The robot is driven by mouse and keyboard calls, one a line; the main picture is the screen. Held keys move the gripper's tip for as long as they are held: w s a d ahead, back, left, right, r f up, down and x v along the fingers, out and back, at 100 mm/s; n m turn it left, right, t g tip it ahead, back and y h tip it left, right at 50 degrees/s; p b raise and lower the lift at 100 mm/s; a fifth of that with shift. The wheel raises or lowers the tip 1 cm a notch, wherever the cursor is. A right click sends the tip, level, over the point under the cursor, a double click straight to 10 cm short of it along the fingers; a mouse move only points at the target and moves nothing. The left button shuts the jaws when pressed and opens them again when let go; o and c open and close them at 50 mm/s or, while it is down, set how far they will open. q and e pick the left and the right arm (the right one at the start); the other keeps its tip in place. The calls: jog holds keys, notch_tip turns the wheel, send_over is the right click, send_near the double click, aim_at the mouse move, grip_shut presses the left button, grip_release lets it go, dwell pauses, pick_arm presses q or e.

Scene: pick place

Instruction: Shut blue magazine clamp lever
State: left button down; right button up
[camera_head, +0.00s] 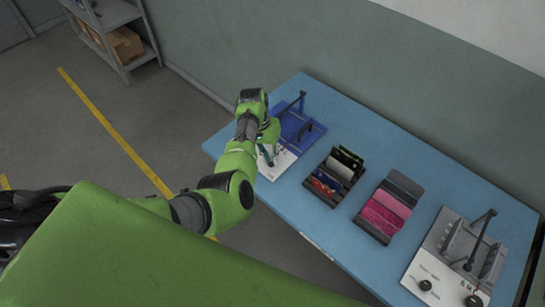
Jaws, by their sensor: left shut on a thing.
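The blue magazine fixture (297,124) stands at the far left end of the table, with a pale front panel (283,160). A thin black arm stands up at its back, and a small dark handle shows on its right side. My left gripper (267,156) reaches down at the front left of the fixture. It is shut on a small part there, which looks like the clamp lever; the wrist and fingers hide most of it. My right gripper is not in view.
The blue table (322,229) also holds a dark box with colored boards (333,179), a tray with pink pieces (388,209) and a grey fixture (456,257) with a black lever. A wall runs behind. A shelf (115,31) stands far left.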

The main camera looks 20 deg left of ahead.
pick_arm(q)
jog(key=m, duration=0.1)
jog(key=a+m, duration=0.1)
jog(key=shift+w+m+g, duration=0.15)
jog(key=shift+m+g, duration=0.15)
jog(key=shift+m, duration=0.1)
jog(key=m, duration=0.2)
jog(key=shift+w+a+m+b, duration=0.2)
jog(key=shift+a+m+b, duration=0.15)
jog(key=shift+a+m, duration=0.05)
jog(key=m, duration=0.1)
jog(key=m+b, duration=0.1)
jog(key=a+m+g+b, duration=0.1)
jog(key=shift+w+m+y, duration=0.3)
jog(key=shift+w+m, duration=0.1)
jog(key=shift+w+m+b, duration=0.25)
jog(key=shift+m+b, duration=0.4)
jog(key=shift+m, duration=0.45)
jog(key=shift+r, duration=0.1)
jog(key=c, duration=2)
grip_release()
